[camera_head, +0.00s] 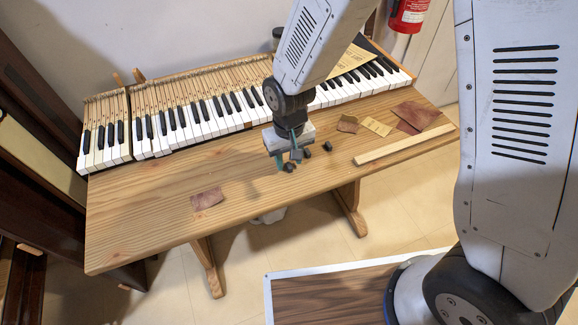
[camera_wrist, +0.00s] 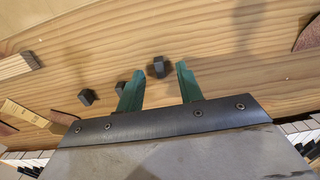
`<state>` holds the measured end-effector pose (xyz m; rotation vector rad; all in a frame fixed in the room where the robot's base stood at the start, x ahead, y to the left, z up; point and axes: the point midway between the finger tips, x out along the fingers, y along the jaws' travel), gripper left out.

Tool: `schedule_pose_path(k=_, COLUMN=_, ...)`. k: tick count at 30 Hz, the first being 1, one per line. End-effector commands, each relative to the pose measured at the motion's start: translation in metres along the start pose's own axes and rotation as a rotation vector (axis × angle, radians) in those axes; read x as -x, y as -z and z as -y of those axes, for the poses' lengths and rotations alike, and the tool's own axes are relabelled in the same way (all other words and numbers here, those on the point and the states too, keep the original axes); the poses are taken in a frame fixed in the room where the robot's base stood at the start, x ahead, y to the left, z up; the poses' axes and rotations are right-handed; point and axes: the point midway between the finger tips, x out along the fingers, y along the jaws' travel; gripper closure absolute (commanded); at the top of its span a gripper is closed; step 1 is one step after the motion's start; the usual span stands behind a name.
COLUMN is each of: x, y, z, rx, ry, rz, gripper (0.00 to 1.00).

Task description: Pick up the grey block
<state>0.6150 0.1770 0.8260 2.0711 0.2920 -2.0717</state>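Three small dark grey blocks lie on the wooden table (camera_head: 135,215); I cannot tell which one the task means. In the wrist view one block (camera_wrist: 158,66) shows between the fingertips of my gripper (camera_wrist: 160,74), which is open and empty. A second block (camera_wrist: 86,97) lies to the left, and a third (camera_wrist: 120,86) is partly hidden behind the left finger. In the head view my gripper (camera_head: 288,160) points down just over the blocks. The right block (camera_head: 328,147), middle block (camera_head: 306,153) and nearest block (camera_head: 289,167) show there.
A piano keyboard (camera_head: 190,115) runs along the table's back. A light wooden strip (camera_head: 400,147), brown leather scraps (camera_head: 416,115) and a tan paper piece (camera_head: 376,127) lie to the right. Another scrap (camera_head: 207,198) lies at front left.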

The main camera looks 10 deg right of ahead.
Motion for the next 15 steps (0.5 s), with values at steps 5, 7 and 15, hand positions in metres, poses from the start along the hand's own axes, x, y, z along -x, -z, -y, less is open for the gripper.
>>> schedule_pose_path(k=5, x=-0.0133, y=-0.0004, z=-0.0001, rx=0.0, ry=0.0, rz=0.001, gripper=0.64)
schedule_pose_path(k=7, x=-0.0137, y=-0.0004, z=-0.0001, rx=0.0, ry=0.0, rz=0.0, gripper=0.64)
schedule_pose_path(k=15, x=-0.0132, y=-0.0003, z=-0.0001, rx=0.0, ry=0.0, rz=0.0, gripper=1.0)
